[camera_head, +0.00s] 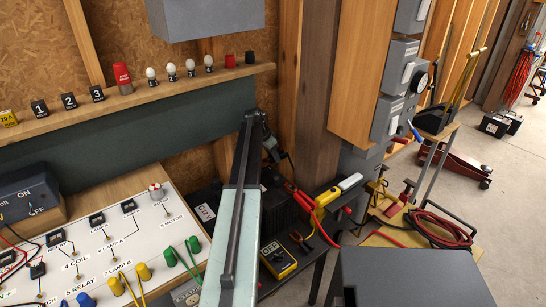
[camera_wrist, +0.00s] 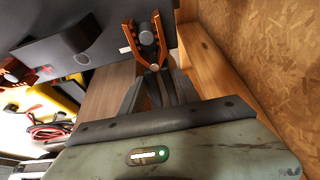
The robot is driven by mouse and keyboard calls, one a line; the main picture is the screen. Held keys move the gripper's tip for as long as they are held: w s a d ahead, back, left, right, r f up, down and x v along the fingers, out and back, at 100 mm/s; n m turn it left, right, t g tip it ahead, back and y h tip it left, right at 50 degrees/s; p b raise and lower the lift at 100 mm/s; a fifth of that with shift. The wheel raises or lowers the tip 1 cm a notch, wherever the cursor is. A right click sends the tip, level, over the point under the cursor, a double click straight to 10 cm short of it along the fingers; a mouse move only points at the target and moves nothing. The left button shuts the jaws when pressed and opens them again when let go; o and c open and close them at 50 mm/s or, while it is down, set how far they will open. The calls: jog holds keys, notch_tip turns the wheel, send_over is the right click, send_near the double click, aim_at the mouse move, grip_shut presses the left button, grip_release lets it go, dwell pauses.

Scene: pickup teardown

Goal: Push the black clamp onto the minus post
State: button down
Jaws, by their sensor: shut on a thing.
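The black clamp (camera_wrist: 155,84) shows in the wrist view, with its toothed copper jaws (camera_wrist: 147,42) spread at the top. My gripper (camera_wrist: 156,92) is shut on its dark handles. A dark, rounded stub, seemingly the minus post (camera_wrist: 147,34), shows between the copper jaws. I cannot tell whether the jaws touch it. A dark battery-like case (camera_wrist: 100,48) fills the upper part, with a small red mark on it. In the head view, my gripper (camera_head: 268,140) is beyond the end of my arm, with the clamp (camera_head: 272,152) partly visible there. My arm hides the post and much of the battery (camera_head: 204,212).
A red clamp (camera_head: 303,199) lies right of my arm. A yellow multimeter (camera_head: 278,260) and a yellow-and-white device (camera_head: 338,190) are nearby. A wooden post (camera_wrist: 205,60) and board wall (camera_wrist: 265,60) stand close on the right in the wrist view. A switch panel (camera_head: 125,240) lies left.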

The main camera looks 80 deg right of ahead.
aim_at(267, 159)
jog(key=c, duration=0.8)
grip_release()
jog(key=p+v, duration=0.7)
jog(key=shift+s+r, duration=0.1)
jog(key=shift+r, duration=0.25)
jog(key=shift+a+r, duration=0.1)
jog(key=shift+r, duration=0.1)
jog(key=shift+f, duration=0.15)
jog(key=shift+a, duration=0.1)
